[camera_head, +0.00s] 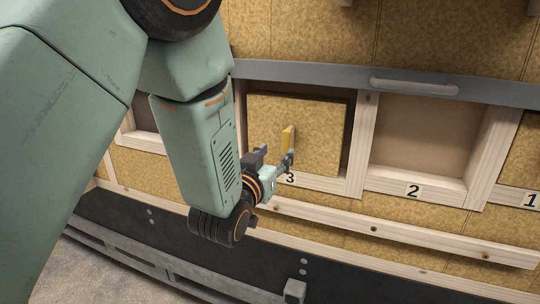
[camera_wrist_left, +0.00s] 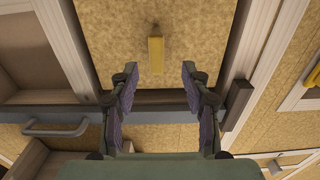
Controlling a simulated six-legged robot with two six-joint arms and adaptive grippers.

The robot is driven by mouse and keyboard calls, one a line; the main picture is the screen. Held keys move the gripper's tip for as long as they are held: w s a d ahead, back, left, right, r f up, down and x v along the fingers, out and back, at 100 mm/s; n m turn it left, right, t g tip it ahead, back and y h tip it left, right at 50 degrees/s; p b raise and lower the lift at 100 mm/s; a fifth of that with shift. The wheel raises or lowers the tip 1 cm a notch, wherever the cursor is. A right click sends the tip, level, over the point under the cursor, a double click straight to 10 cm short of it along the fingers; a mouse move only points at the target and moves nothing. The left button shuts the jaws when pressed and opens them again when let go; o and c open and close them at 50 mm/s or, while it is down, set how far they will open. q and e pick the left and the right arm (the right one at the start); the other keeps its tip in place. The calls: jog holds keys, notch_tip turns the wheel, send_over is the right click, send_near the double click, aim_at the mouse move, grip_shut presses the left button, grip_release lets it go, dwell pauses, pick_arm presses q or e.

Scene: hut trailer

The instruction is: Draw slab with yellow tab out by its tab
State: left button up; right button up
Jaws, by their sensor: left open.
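The slab (camera_head: 318,120) is a tan speckled square panel set in the wooden-framed opening marked 3. Its yellow tab (camera_head: 287,137) stands out from the middle of its face. In the left wrist view the slab (camera_wrist_left: 190,30) fills the top middle, and the tab (camera_wrist_left: 156,52) lies roughly midway between the finger lines. My left gripper (camera_head: 277,156) is open and empty in front of the slab, close to the tab. In the wrist view its fingertips (camera_wrist_left: 160,72) are apart, with clear space on both sides of the tab. My right gripper is in neither view.
Opening 2 (camera_head: 418,136), right of the slab, is empty; opening 1 (camera_head: 525,160) holds another tan panel at the edge. A grey rail with a handle (camera_head: 414,87) runs above. A wooden ledge (camera_head: 400,233) runs below the openings.

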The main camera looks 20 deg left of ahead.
aim_at(284, 143)
pick_arm(q)
jog(key=shift+w+d+r, duration=0.1)
jog(key=shift+w+d, duration=0.05)
jog(key=shift+w, duration=0.25)
jog(key=w+p, duration=0.1)
jog(key=w, duration=0.5)
jog(key=shift+w, duration=0.4)
jog(key=shift+w+d, duration=0.2)
jog(key=shift+d, duration=0.1)
jog(key=shift+s+a, duration=0.15)
jog(key=shift+s, duration=0.1)
jog(key=shift+c, duration=0.4)
jog(key=shift+w, duration=0.1)
jog(key=c, duration=0.3)
jog(key=shift+w, duration=0.15)
jog(key=c, duration=0.3)
grip_shut()
jog(key=shift+s, duration=0.2)
